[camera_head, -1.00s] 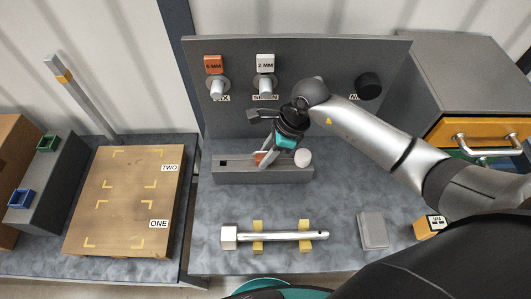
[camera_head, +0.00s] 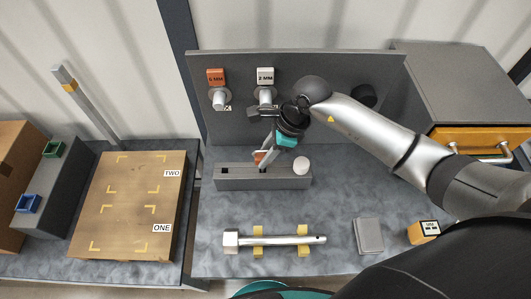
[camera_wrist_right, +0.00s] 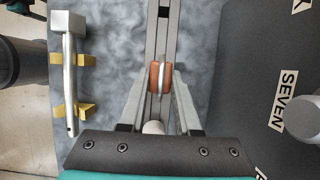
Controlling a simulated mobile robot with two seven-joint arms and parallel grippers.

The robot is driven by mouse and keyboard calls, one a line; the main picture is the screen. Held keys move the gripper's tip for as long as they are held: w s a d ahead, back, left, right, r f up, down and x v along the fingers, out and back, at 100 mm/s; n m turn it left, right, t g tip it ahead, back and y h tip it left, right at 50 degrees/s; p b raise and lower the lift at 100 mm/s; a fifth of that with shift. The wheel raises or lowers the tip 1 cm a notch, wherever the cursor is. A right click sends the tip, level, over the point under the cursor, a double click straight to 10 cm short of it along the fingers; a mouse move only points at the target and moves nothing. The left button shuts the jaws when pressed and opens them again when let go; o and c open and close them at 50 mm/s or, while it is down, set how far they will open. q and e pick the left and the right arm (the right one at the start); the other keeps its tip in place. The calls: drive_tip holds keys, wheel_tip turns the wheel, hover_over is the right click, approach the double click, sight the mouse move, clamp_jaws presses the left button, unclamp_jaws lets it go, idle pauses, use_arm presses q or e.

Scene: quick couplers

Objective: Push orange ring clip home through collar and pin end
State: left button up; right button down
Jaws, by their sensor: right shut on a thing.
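My right gripper (camera_head: 263,160) points down over the grey slotted block (camera_head: 235,183). Its fingers are shut on the orange ring clip (camera_head: 259,156), just above the block's top. In the right wrist view the clip (camera_wrist_right: 155,76) shows as orange sides around a silver middle, between the fingertips (camera_wrist_right: 160,85). The silver pin (camera_head: 280,240) lies flat on two yellow rests (camera_head: 303,248), its square head at left and a small hole near its right end. I cannot make out a separate collar. My left gripper is not in view.
A white knob (camera_head: 301,165) stands at the block's right end. A panel with labelled pegs (camera_head: 220,98) rises behind. A grey box (camera_head: 369,235) and a yellow labelled block (camera_head: 424,232) stand right of the pin. A wooden board (camera_head: 130,205) lies left.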

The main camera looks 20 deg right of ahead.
sight(263, 151)
drive_tip(key=shift+r+p, duration=1.15)
drive_tip(key=shift+r, duration=0.55)
drive_tip(key=shift+r, duration=0.15)
drive_tip(key=shift+r+p, duration=1.4)
drive_tip(key=shift+r, duration=0.6)
drive_tip(key=shift+f, duration=0.1)
drive_tip(key=shift+a, duration=0.1)
drive_tip(key=shift+a+n+b, duration=0.1)
drive_tip(key=shift+n+b, duration=0.3)
drive_tip(key=shift+b, duration=0.05)
drive_tip(key=s+d+r+n+g+h+b, duration=0.2)
drive_tip(key=n+b, duration=0.4)
drive_tip(key=n, duration=0.4)
drive_tip(key=s+d+r+n+g+h+b, duration=0.1)
drive_tip(key=s+d+n+g+h+b, duration=0.1)
drive_tip(key=n+b, duration=0.5)
drive_tip(key=shift+s+r+n+g, duration=0.4)
drive_tip(key=shift+s+n+g, duration=0.35)
drive_tip(key=shift+n, duration=0.95)
